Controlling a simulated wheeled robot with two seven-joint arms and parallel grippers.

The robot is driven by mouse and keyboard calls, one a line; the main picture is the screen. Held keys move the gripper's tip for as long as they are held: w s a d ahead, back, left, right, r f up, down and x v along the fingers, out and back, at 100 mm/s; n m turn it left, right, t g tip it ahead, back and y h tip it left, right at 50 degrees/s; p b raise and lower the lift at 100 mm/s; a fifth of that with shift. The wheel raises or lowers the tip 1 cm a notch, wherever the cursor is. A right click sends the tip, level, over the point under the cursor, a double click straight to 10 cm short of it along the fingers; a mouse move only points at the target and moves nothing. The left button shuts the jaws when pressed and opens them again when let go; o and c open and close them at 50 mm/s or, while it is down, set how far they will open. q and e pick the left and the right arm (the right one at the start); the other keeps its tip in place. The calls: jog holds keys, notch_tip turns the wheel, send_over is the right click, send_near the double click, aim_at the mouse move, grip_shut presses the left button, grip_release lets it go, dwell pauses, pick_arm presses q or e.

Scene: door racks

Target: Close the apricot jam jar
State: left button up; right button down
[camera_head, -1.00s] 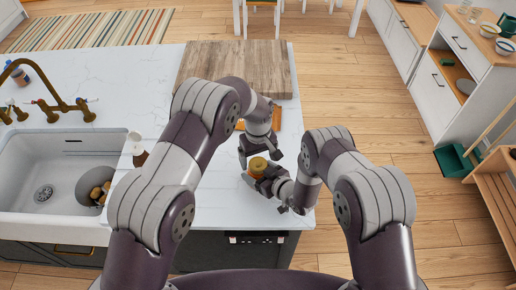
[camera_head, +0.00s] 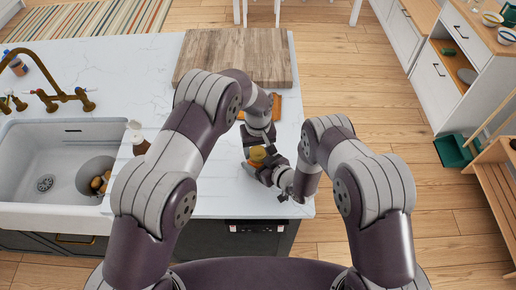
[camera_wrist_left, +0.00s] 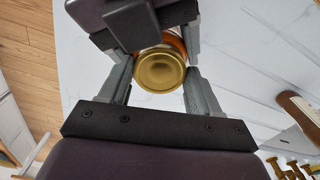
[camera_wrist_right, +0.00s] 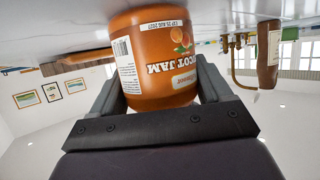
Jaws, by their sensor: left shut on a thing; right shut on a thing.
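The apricot jam jar (camera_wrist_right: 165,65) fills the middle of the right wrist view, its orange label upside down there. My right gripper (camera_wrist_right: 160,90) is shut on its body from both sides. The gold lid (camera_wrist_left: 160,70) shows in the left wrist view, over the jar's top, with orange jam at its edge. My left gripper (camera_wrist_left: 160,85) is shut on the lid from above. In the head view the lid (camera_head: 257,154) sits between both grippers, near the counter's front right corner. Whether the lid is seated on the jar cannot be told.
A wooden board (camera_head: 235,58) lies on the white counter (camera_head: 120,70) behind the grippers. A smaller orange-brown board (camera_head: 272,103) is partly hidden by my left arm. A sink (camera_head: 45,155) and a brown bottle (camera_head: 138,142) are to the left.

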pick_arm(q)
jog(key=shift+m, duration=0.6)
jog(key=o, duration=1.2)
jog(key=shift+r, duration=2.3)
jog(key=shift+o, duration=1)
notch_tip(320, 180, up, 8)
jog(key=shift+f, duration=0.25)
pick_arm(e)
grip_release()
